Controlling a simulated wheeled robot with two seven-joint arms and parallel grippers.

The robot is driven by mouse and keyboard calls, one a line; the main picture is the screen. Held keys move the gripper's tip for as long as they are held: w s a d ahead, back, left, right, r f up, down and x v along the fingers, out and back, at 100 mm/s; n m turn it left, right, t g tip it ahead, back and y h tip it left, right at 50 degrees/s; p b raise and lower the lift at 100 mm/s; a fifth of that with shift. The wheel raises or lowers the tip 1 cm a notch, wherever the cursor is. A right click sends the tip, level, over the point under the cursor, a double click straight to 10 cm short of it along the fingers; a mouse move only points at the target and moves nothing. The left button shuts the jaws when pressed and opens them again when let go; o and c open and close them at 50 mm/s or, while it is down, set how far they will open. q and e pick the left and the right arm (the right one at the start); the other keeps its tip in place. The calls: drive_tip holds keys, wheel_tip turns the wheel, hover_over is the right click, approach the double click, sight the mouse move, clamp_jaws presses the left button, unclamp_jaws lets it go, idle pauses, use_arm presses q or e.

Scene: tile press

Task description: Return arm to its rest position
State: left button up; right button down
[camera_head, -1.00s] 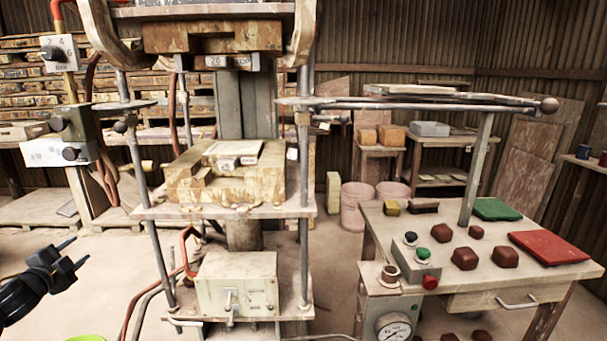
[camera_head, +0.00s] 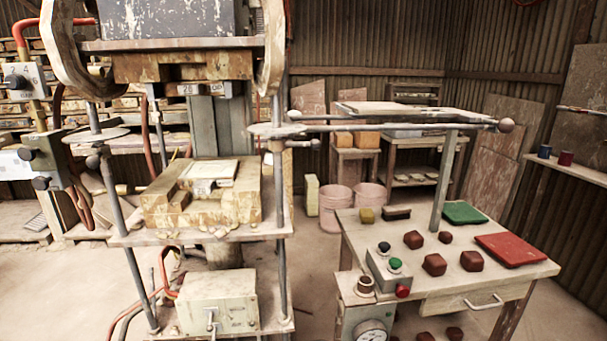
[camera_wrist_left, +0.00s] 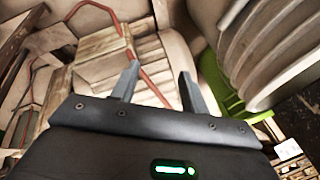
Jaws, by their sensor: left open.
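My left gripper (camera_wrist_left: 158,88) shows only in the left wrist view, with its two fingers apart and nothing between them. It is out of the head view, and my right gripper is in neither view. The tile press stands at the left of the head view, with a lower mould block (camera_head: 200,200) on its platen and an upper mould block (camera_head: 185,66) hanging above, a gap between them. A pale plate (camera_head: 212,170) lies on the lower mould.
A work table (camera_head: 378,222) at right carries a button box (camera_head: 388,266), several brown lumps, a green pad (camera_head: 464,213) and a red pad (camera_head: 516,250). A long lever (camera_head: 400,126) reaches right from the press. Pink buckets (camera_head: 335,205) stand on the floor behind.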

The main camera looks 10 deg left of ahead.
use_arm(q)
drive_tip(key=s+d+f+g+h+p, duration=0.1)
drive_tip(key=s+d, duration=0.5)
drive_tip(key=d, duration=0.5)
drive_tip(key=s+d+f+g+h+p, duration=0.1)
drive_tip(key=s+d+f, duration=0.1)
drive_tip(key=s+d, duration=0.5)
drive_tip(key=d, duration=0.4)
drive_tip(key=shift+s+d+f+h, duration=0.2)
drive_tip(key=shift+d+f+h, duration=0.05)
drive_tip(key=shift+d+h, duration=0.15)
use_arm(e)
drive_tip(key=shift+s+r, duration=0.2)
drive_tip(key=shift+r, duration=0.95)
use_arm(q)
drive_tip(key=shift+a, duration=0.15)
